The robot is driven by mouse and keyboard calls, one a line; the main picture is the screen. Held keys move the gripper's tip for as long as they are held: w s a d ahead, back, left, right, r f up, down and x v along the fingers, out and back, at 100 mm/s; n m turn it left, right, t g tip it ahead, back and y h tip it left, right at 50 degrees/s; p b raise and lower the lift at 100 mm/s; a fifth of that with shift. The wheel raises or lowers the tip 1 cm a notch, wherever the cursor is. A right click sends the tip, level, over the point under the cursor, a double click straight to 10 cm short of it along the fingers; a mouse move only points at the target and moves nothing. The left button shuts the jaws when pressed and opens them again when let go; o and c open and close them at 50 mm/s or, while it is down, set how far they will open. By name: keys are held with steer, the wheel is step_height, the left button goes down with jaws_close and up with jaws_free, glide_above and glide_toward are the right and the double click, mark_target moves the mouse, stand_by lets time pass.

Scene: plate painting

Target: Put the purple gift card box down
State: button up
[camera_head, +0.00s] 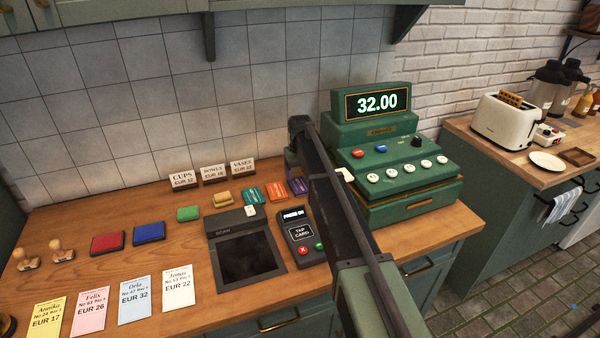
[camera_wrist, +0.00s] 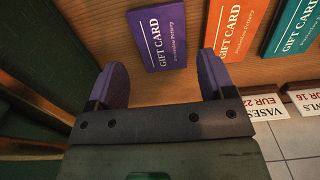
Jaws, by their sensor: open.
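The purple gift card box (camera_wrist: 158,38) rests on the wooden counter, its printed face toward the wrist camera. It also shows in the head view (camera_head: 299,187), at the right end of a row of gift card boxes and partly behind my arm. My gripper (camera_wrist: 162,72) is open, its two purple-grey fingers spread wide. The box lies just beyond the gap between the fingertips, with no finger seen closed on it. In the head view my arm hides most of the gripper.
Orange (camera_head: 275,191) and teal (camera_head: 251,195) gift card boxes lie to the left of the purple one. The green cash register (camera_head: 385,155) stands close on the right, reading 32.00. The card terminal (camera_head: 301,236) and scanner (camera_head: 245,252) are in front. Price signs (camera_head: 213,173) stand behind.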

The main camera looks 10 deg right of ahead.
mark_target(300, 186)
step_height(300, 186, up, 7)
steer(key=p, duration=0.4)
steer(key=shift+p, duration=0.35)
steer(key=s+m, duration=0.2)
steer(key=s, duration=3.7)
steer(key=shift+a+f, duration=0.15)
steer(key=shift+a, duration=0.05)
